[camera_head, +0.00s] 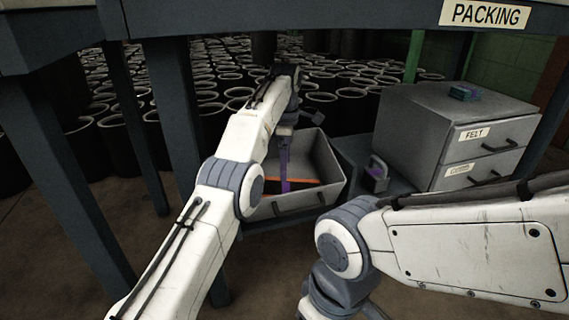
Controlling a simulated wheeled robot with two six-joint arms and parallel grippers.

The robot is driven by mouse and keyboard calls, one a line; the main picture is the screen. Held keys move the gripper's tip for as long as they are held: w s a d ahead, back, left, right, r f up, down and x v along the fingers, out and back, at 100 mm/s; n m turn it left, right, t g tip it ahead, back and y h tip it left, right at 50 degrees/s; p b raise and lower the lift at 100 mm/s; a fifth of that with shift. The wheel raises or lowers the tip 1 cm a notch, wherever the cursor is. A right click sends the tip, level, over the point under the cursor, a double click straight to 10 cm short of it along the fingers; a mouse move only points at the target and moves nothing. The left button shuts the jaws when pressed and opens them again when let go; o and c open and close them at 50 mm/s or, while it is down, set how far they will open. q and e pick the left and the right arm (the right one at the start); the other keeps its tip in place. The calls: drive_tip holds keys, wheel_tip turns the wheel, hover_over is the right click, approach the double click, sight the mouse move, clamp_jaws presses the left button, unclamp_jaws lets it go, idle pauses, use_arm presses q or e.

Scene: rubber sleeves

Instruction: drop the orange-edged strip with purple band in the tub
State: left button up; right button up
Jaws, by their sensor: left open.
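The grey open tub (325,152) stands under the bench. A dark strip with an orange edge (300,181) lies inside it, low against the near wall. An upright purple band (284,168) shows at the strip's left part, just below my left gripper (289,139). My left gripper is over the tub with its jaws open; its fingers are small and dark, and my arm hides part of the tub's left side. I cannot tell whether the strip touches a finger. My right arm crosses the lower right, and its gripper is out of view.
A grey drawer cabinet (408,128) with FELT on its upper drawer stands right of the tub, with a small teal and purple item (464,91) on top. A small grey block with a handle (376,174) sits between them. Bench legs (177,110) and many dark sleeves surround the area.

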wheel_tip(320, 180, up, 6)
drive_tip(key=p, duration=0.5)
